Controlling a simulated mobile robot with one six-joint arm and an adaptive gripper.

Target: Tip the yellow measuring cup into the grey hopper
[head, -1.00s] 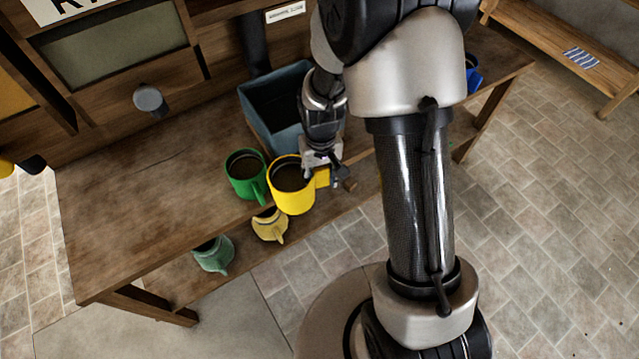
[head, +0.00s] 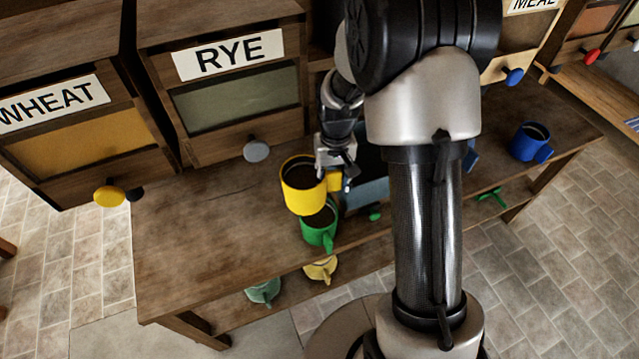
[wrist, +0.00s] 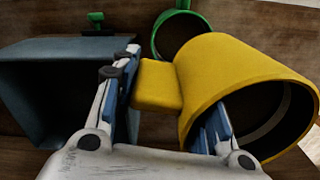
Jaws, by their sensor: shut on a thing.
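The yellow measuring cup (head: 302,197) is held by my gripper (head: 338,180), which is shut on it at its handle side. The cup looks upright and above the bench in the head view, with a dark inside; its contents cannot be told. The cup (wrist: 230,75) and its handle also show in the wrist view, the handle between the fingers of my gripper (wrist: 165,115). A blue-grey open box (head: 368,194), apparently the hopper, stands right of the cup, partly hidden by my arm. In the wrist view the box (wrist: 45,65) is at the left, apart from the cup.
A green cup (head: 319,232) stands on the bench (head: 205,235) close in front of the yellow cup. A blue cup (head: 530,143) is at the right. Paler cups sit lower, under the front edge. Bins labelled WHEAT and RYE (head: 225,85) line the back. The left bench is clear.

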